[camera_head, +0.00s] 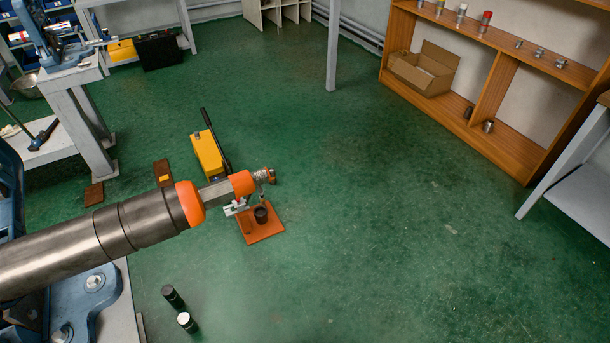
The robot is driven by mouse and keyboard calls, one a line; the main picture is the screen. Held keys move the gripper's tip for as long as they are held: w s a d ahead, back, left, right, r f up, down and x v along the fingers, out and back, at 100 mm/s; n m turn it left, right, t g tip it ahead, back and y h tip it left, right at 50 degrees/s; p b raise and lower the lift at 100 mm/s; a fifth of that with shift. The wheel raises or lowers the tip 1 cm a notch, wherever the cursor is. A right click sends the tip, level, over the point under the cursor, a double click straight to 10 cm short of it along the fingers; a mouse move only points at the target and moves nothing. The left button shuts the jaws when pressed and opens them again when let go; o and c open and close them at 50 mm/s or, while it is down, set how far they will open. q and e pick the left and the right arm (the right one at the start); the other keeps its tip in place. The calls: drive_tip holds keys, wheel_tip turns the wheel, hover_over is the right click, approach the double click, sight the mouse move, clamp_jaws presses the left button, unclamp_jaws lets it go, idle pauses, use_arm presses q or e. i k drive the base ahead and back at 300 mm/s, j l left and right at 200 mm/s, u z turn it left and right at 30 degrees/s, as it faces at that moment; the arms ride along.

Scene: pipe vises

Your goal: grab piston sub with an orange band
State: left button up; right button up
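A long grey metal cylinder (95,245) comes in from the left edge. It has an orange band (189,203) near its end, then a thinner bare shaft, a second orange band (243,183) and a threaded tip (262,175). On the shelf at the upper right stand small metal cylinders: one with yellow (440,8), a pale one (461,13) and one with a red top (485,21). They are too small to tell whether any band is orange. I cannot tell which of these is the piston sub. Neither of my grippers is in view.
A wooden shelf unit (497,85) holds a cardboard box (423,69). Blue vise parts (92,283) are at the lower left. A yellow pump (207,154) and an orange plate (266,232) are on the floor.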

sight(273, 177)
drive_tip(key=i+l+u, duration=0.5)
drive_tip(key=i+l, duration=0.25)
drive_tip(key=l, duration=0.15)
drive_tip(key=i+l, duration=0.2)
drive_tip(key=l, duration=0.15)
drive_tip(key=i+l, duration=0.25)
drive_tip(key=l, duration=0.15)
drive_tip(key=i+l, duration=0.25)
drive_tip(key=l, duration=0.15)
